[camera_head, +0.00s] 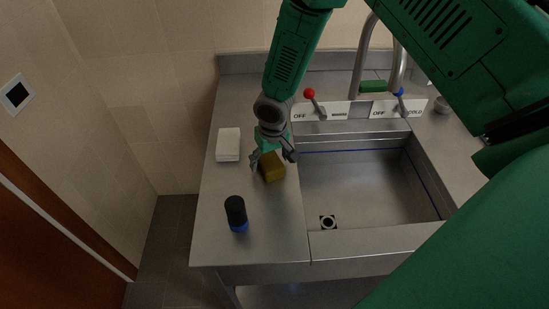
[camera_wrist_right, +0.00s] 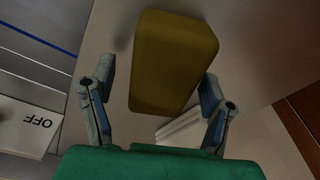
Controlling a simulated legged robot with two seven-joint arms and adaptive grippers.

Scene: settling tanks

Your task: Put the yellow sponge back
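The yellow sponge (camera_head: 272,167) is a dark yellow block on the steel counter left of the sink. It also shows in the right wrist view (camera_wrist_right: 171,62). My right gripper (camera_head: 272,159) comes down from above at the sponge. In the right wrist view its two fingers (camera_wrist_right: 156,92) are spread wide, one on each side of the sponge's near end. Gaps show between the fingers and the sponge there. My left gripper is not seen in either view.
A white block (camera_head: 228,144) lies left of the sponge. A black and blue bottle or cup (camera_head: 237,214) stands nearer the front edge. The sink basin (camera_head: 365,185) is on the right, with taps and a green sponge (camera_head: 373,87) behind it.

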